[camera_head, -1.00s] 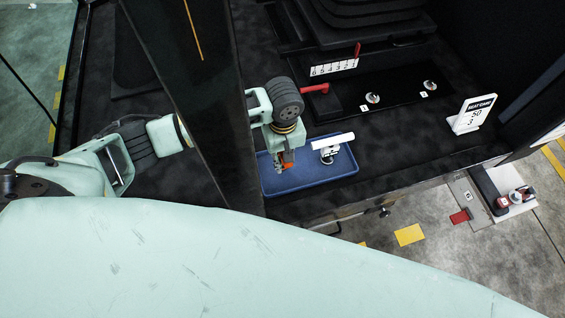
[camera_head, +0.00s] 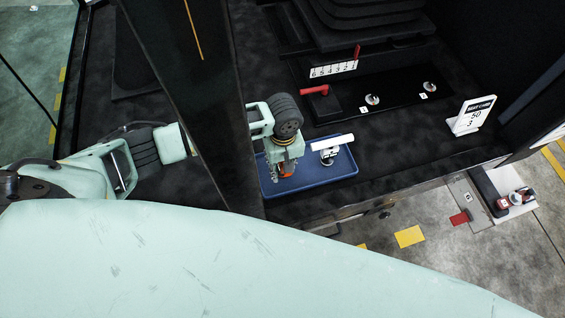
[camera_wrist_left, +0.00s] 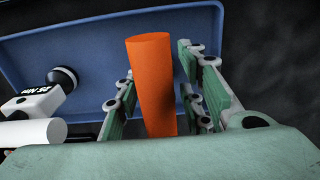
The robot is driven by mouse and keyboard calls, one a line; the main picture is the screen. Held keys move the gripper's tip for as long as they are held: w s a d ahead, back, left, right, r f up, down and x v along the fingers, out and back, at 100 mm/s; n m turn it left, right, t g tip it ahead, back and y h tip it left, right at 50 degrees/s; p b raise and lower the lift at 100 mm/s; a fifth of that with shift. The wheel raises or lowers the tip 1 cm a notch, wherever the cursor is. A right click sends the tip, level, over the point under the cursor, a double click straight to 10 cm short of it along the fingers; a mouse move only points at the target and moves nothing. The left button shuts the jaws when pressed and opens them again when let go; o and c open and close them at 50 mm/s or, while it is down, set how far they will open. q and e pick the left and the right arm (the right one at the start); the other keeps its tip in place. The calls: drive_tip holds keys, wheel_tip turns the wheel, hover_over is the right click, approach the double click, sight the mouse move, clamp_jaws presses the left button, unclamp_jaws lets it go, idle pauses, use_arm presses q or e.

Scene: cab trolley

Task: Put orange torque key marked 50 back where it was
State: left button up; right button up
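The orange key (camera_wrist_left: 152,85) shows as a plain orange cylinder between my left fingers in the left wrist view; no mark is readable on it. It also shows as a small orange patch (camera_head: 286,172) in the head view. My left gripper (camera_head: 285,176) points down over the left part of the blue tray (camera_head: 335,182). Its fingers lie on either side of the key, close to it near the tips; firm contact on both sides is not clear. Whether the key touches the tray floor is hidden. My right gripper is not in view.
A white tool with a black knob (camera_wrist_left: 62,80) lies in the tray beside the key. Behind stand a numbered white strip (camera_head: 334,69), a red handle (camera_head: 315,90) and two silver fittings on a black panel. A card reading 50 and 3 (camera_head: 473,115) stands at right.

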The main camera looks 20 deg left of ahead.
use_arm(q)
drive_tip(key=shift+r, duration=0.35)
wheel_tip(320, 180, up, 12)
drive_tip(key=shift+f, duration=0.25)
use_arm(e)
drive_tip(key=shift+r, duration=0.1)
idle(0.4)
